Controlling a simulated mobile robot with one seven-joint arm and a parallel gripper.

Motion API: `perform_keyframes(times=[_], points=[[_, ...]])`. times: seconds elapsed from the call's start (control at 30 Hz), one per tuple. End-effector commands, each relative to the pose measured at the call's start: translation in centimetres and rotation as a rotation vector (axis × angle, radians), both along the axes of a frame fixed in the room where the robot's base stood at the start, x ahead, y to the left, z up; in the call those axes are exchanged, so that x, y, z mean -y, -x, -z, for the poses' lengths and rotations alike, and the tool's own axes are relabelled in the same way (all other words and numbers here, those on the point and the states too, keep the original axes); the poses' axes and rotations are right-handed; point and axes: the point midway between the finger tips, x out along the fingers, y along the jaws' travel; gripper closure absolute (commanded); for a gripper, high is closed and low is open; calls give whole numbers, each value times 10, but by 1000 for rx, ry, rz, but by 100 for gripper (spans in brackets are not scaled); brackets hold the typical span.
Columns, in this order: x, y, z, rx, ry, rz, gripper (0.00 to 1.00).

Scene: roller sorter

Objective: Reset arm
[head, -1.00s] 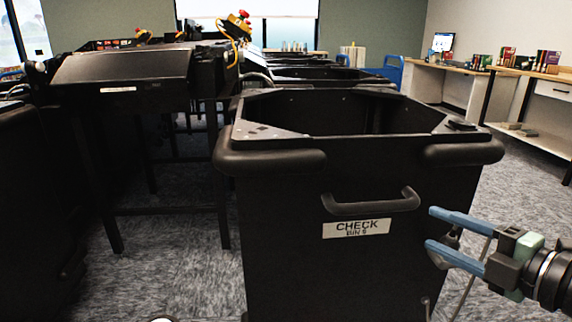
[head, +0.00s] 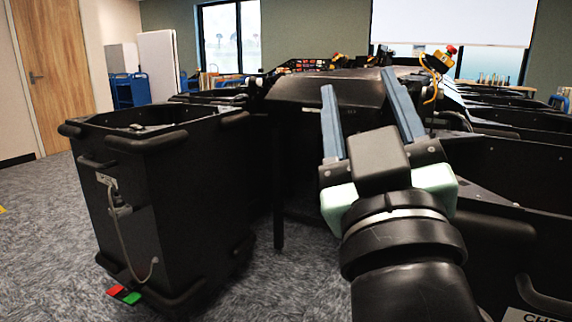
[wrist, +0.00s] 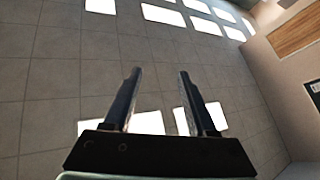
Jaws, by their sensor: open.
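My gripper (head: 358,105) is raised in front of the head camera, with its two blue fingers pointing up and away, spread apart. Nothing is between them. In the wrist view my gripper (wrist: 158,90) also shows open and empty, with the tiled ceiling (wrist: 50,80) and its bright light panels behind it. The gripper is held up between the black bins and overlaps the dark sorter housing (head: 340,88) in the head view. It does not visibly touch anything.
A black bin (head: 165,190) stands at the left, with red and green pedals (head: 124,295) at its base. Another black bin (head: 500,275) with a partly cut-off label stands close at the right. A wooden door (head: 55,75) is far left. Carpet lies clear at the left.

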Motion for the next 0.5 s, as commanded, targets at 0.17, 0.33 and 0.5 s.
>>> perform_keyframes(times=[0.17,0.33,0.5], points=[[-74,45,-51,222,-186,-225,43],[-99,73,-97,322,-284,-343,43],[-99,72,-136,319,-282,-341,43]])
